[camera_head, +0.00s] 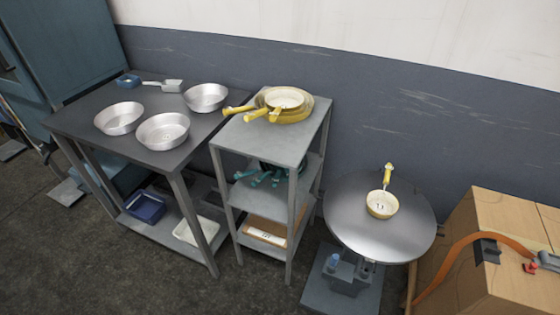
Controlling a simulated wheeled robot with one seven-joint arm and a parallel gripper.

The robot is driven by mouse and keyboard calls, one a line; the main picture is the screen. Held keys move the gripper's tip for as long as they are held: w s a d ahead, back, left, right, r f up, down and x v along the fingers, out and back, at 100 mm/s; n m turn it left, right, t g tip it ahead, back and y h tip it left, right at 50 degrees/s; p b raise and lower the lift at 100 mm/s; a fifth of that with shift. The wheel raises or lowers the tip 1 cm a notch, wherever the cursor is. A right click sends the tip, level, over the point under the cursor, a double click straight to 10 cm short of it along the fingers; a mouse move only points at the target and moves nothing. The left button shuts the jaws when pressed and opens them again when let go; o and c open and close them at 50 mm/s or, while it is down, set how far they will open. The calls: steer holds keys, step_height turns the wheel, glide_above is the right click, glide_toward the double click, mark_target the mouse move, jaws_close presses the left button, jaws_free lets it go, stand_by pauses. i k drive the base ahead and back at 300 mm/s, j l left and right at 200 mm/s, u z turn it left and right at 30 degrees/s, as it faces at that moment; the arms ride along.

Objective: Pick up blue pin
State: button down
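My gripper is not in view.
A grey shelf stand (237,133) carries stacked yellow-handled pans (286,97). A dark table (82,122) at left holds several metal bowls (163,131). Wooden boxes (478,245) with an orange strap (455,254) stand at right. Open floor (90,270) lies at front left.

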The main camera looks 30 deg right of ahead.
mark_target(335, 258)
steer(key=i+j, duration=0.75)
steer(key=j, duration=0.05)
